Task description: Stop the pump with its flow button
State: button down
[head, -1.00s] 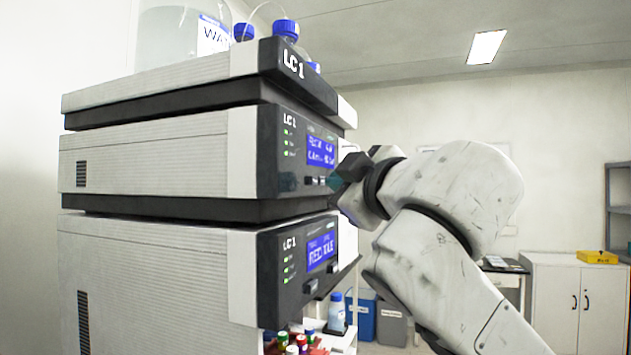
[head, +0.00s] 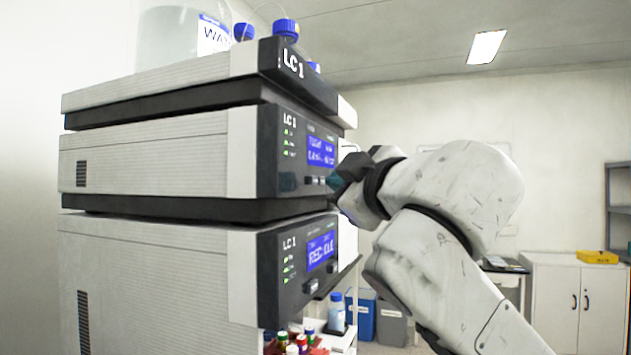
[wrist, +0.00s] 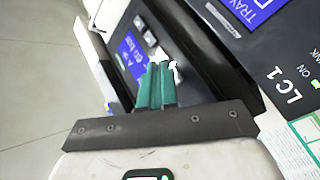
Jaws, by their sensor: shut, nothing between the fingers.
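The pump module (head: 262,150) is the middle box of the LC1 stack in the head view, with a lit blue display (head: 321,151), green lights and small buttons (head: 315,181) below the display. My gripper (head: 334,182) is at the right edge of this panel, close to the buttons. In the wrist view my gripper's teal fingers (wrist: 161,66) are together and empty, in front of the panel. I cannot tell whether the tips touch anything.
The lower module (head: 270,275) has its own display and buttons; its LC1 panel (wrist: 285,70) fills the wrist view's right. Blue-capped bottles (head: 285,30) stand on top. Capped vials (head: 302,342) sit below. Open floor (wrist: 35,90) lies left in the wrist view.

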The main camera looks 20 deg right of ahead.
jog(key=shift+w+a, duration=0.1)
jog(key=shift+a, duration=0.05)
dwell(0.7)
jog(key=shift+w+a, duration=0.15)
jog(key=shift+a, duration=0.05)
jog(key=shift+w+a, duration=0.2)
jog(key=shift+a, duration=0.15)
dwell(0.8)
jog(key=shift+d, duration=0.1)
jog(key=shift+s+d, duration=0.45)
jog(key=shift+d, duration=0.15)
jog(key=shift+s+d, duration=0.75)
jog(key=shift+d, duration=0.3)
jog(key=shift+s+d, duration=0.75)
jog(key=shift+d, duration=0.25)
